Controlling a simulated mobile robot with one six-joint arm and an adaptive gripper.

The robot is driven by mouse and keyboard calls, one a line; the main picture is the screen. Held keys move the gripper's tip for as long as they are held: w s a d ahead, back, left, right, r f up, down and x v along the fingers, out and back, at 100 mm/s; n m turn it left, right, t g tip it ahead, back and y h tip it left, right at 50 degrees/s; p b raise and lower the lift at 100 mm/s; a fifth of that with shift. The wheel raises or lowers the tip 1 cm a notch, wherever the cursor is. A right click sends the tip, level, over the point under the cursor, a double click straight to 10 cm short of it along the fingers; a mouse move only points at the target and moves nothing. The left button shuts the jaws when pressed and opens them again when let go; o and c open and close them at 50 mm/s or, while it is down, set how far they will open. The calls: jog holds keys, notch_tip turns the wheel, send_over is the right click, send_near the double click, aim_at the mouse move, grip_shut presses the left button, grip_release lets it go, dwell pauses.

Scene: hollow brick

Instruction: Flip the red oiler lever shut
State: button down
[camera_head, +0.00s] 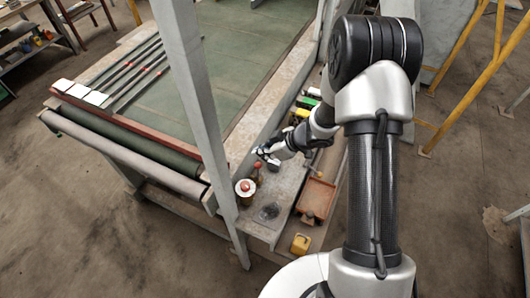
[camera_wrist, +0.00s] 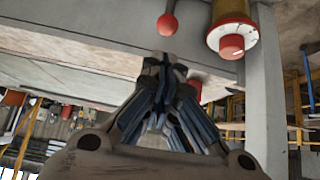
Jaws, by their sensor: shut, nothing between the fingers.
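The red lever (camera_head: 257,165) shows in the head view as a red ball on a short stem, beside a pale round oiler (camera_head: 245,187) with a red knob. In the wrist view the red ball of the lever (camera_wrist: 168,24) hangs on a thin stem at the top. The brass-coloured oiler (camera_wrist: 232,28) with a red end is to its right. My gripper (camera_head: 262,153) is just behind the lever in the head view. In the wrist view my gripper (camera_wrist: 164,62) has its fingers together and empty, a little below the ball. Contact with the ball cannot be told.
An orange-red tray (camera_head: 317,197) and a yellow block (camera_head: 300,243) lie to the right on the narrow bench. A grey upright post (camera_head: 200,100) stands close on the left. The green belt table (camera_head: 255,40) lies beyond it. Several small items line the bench behind my gripper.

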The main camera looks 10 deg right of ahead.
aim_at(256, 163)
jog(key=x, duration=0.6)
jog(key=shift+b, duration=0.35)
jog(key=shift+d, duration=0.1)
jog(key=shift+s+d+b, duration=0.2)
jog(key=shift+d+b, duration=0.15)
jog(key=shift+b, duration=0.25)
jog(key=shift+s+d+t+y+b, duration=0.25)
jog(key=shift+t+y+b, duration=0.15)
jog(key=shift+y+b, duration=0.1)
jog(key=shift+s+d+f+t+y+b, duration=1)
jog(key=shift+d+f+y+b, duration=0.5)
jog(key=shift+b, duration=1.55)
jog(key=shift+s+d+f+t+y+b, duration=0.65)
jog(key=shift+s+d+f+y+b, duration=0.85)
jog(key=shift+b, duration=1.5)
jog(key=shift+s+d+f+t+y+b, duration=1.05)
jog(key=shift+d+b, duration=0.9)
jog(key=shift+b, duration=1.1)
jog(key=shift+w+f+h, duration=0.25)
jog(key=shift+d, duration=0.1)
